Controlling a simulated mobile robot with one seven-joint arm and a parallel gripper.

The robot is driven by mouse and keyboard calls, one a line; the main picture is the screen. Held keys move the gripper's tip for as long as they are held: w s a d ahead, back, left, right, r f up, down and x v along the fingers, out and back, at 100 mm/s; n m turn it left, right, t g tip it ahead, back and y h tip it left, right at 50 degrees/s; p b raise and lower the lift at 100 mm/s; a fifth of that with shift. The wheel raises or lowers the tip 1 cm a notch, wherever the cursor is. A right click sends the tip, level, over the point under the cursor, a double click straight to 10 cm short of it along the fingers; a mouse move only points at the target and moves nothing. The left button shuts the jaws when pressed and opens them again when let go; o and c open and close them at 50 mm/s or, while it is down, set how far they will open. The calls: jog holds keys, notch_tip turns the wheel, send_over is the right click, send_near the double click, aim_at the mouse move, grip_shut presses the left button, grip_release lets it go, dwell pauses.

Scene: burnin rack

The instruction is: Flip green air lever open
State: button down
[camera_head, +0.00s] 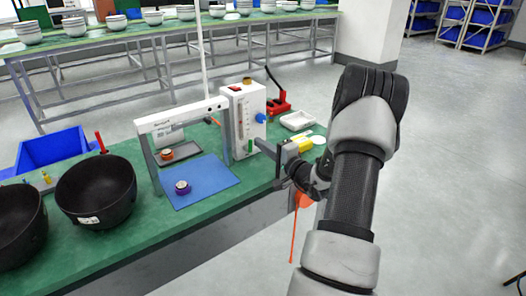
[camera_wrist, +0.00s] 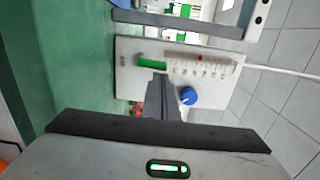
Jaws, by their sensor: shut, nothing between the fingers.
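The green air lever (camera_wrist: 152,63) is a short green bar on the front face of a white panel box (camera_wrist: 126,80). In the wrist view it lies sideways, near the panel's edge. In the head view the lever (camera_head: 250,146) is a small green upright mark low on the box (camera_head: 236,112). My gripper (camera_wrist: 160,76) is shut and empty, its fingertips right beside the lever's end; I cannot tell whether they touch it. In the head view my gripper (camera_head: 260,143) reaches the box's lower front from the right.
A blue knob (camera_wrist: 189,96) sits on the same panel, close to my fingers. A white frame (camera_head: 180,116) stands left of the box, over a blue mat (camera_head: 212,184). Black bowls (camera_head: 97,191) stand farther left. A red tool (camera_head: 278,104) and white tray (camera_head: 297,120) lie behind.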

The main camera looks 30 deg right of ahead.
jog(key=shift+a+r+n, duration=0.1)
jog(key=shift+a+n, duration=0.1)
jog(key=shift+n, duration=0.2)
jog(key=shift+b, duration=0.3)
